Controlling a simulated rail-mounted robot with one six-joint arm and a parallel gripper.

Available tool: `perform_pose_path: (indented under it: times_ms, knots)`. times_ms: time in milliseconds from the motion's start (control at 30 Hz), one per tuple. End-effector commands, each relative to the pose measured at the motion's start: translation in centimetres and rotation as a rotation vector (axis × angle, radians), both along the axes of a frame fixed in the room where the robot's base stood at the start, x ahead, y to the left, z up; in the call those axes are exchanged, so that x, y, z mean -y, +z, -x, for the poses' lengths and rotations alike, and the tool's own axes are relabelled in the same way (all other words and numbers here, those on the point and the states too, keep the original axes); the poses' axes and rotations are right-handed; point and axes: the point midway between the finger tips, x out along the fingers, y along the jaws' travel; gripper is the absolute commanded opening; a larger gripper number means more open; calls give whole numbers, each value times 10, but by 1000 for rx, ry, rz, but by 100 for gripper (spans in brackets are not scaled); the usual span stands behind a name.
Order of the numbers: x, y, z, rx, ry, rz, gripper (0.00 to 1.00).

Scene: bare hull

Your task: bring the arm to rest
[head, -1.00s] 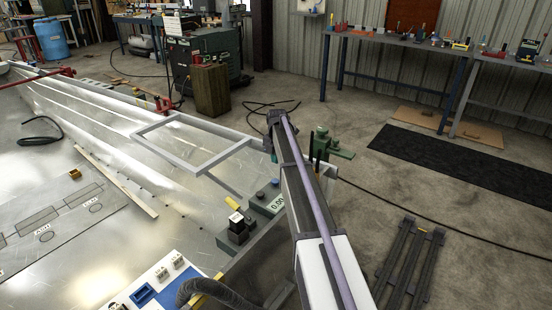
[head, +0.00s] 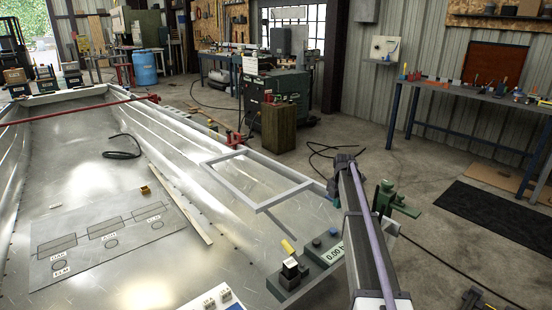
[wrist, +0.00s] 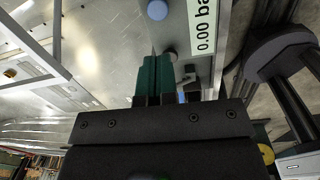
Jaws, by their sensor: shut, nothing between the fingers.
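My arm (head: 368,240) reaches up from the bottom right of the head view, beside the end of the metal hull (head: 150,270). My gripper does not show clearly in that view. In the wrist view, my gripper (wrist: 155,62) is shut and empty, with its dark green fingers side by side. The fingertips point toward a panel with a "0.00 bar" readout (wrist: 203,25), a blue knob (wrist: 157,10) and a grey knob (wrist: 168,53). I cannot tell how far apart they are.
The green box with the readout (head: 325,250) and a dark block (head: 288,274) stand at the hull's near right corner. A grey frame (head: 262,207) lies beyond them. A green vice-like fixture (head: 395,200) is right of my arm. Open floor and a black mat (head: 485,220) lie farther right.

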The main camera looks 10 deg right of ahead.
Motion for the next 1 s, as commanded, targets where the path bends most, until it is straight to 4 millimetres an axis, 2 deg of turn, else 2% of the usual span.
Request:
perform_pose_path:
  times_ms: [100, 167, 267, 367, 400, 433, 500, 533, 600, 633, 700, 733, 833, 1000]
  knots:
    - [-2, 0, 6, -5, -297, -15, 0]
    - [-8, 0, 27, -9, -547, -25, 0]
    - [-38, 10, 88, -20, -1020, -41, 0]
    - [-88, 32, 162, -27, -1474, -50, 0]
    - [-111, 43, 197, -27, -1645, -52, 0]
    - [-128, 51, 222, -29, -1759, -53, 0]
    - [-162, 69, 277, -30, -1967, -53, 0]
    - [-175, 76, 298, -29, -2026, -52, 0]
    - [-199, 92, 340, -29, -2088, -49, 0]
    - [-208, 97, 354, -29, -2080, -48, 0]
    - [-223, 108, 375, -29, -2041, -47, 0]
    - [-229, 112, 379, -30, -2028, -47, 0]
    - [-239, 116, 375, -30, -2001, -46, 0]
    - [-239, 112, 374, -31, -1999, -46, 0]
